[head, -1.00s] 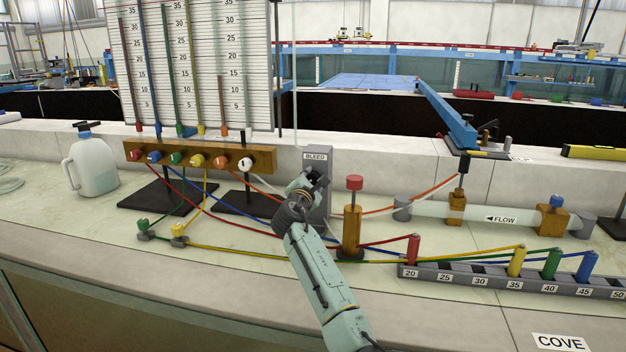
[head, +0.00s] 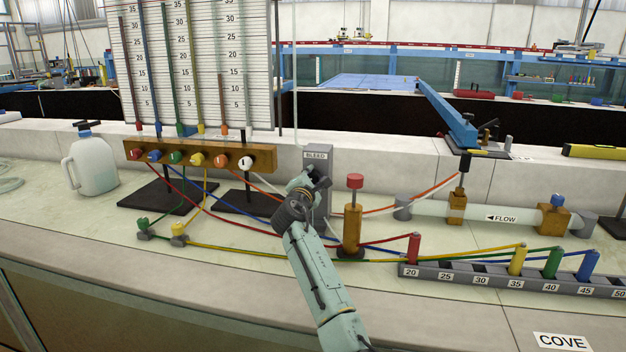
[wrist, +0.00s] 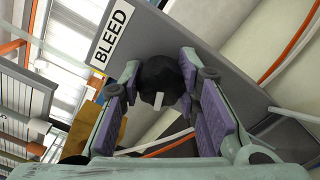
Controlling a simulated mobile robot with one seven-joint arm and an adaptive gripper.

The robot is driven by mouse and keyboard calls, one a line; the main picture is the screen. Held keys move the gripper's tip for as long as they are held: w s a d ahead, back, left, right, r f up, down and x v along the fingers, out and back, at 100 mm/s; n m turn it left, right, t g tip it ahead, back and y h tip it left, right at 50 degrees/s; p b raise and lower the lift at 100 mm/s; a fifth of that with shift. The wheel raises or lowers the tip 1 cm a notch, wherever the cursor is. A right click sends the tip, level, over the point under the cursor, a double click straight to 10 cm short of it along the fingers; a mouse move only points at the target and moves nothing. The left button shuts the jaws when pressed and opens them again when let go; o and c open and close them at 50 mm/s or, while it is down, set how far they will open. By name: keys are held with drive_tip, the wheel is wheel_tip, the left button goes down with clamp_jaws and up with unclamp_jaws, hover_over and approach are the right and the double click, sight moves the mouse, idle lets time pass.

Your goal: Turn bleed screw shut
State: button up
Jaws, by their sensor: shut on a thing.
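The bleed screw is a black faceted knob (wrist: 160,82) with a white mark on its face, mounted on a grey post (head: 318,156) labelled BLEED. In the wrist view my gripper (wrist: 163,95) has its purple-padded fingers on either side of the knob and is shut on it. The white mark points toward the bottom of the wrist view. In the head view my gripper (head: 318,180) reaches the front of the post from below, and it mostly hides the knob.
The manifold (head: 215,157) with coloured taps is to the left. Coloured tubes cross the bench behind and beside my arm. A numbered grey rack (head: 462,277) lies at the right.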

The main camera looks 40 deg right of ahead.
drive_tip(key=m, duration=0.2)
drive_tip(key=m+b, duration=0.1)
drive_tip(key=m, duration=0.1)
drive_tip(key=m+b, duration=0.1)
drive_tip(key=m, duration=0.1)
drive_tip(key=shift+f, duration=0.3)
drive_tip(key=m+b, duration=0.2)
drive_tip(key=m, duration=0.3)
drive_tip(key=shift+f+m, duration=0.1)
drive_tip(key=shift+m, duration=0.2)
drive_tip(key=m+b, duration=0.1)
drive_tip(key=m, duration=0.4)
drive_tip(key=m+b, duration=0.1)
drive_tip(key=m, duration=0.4)
drive_tip(key=shift+m, duration=0.4)
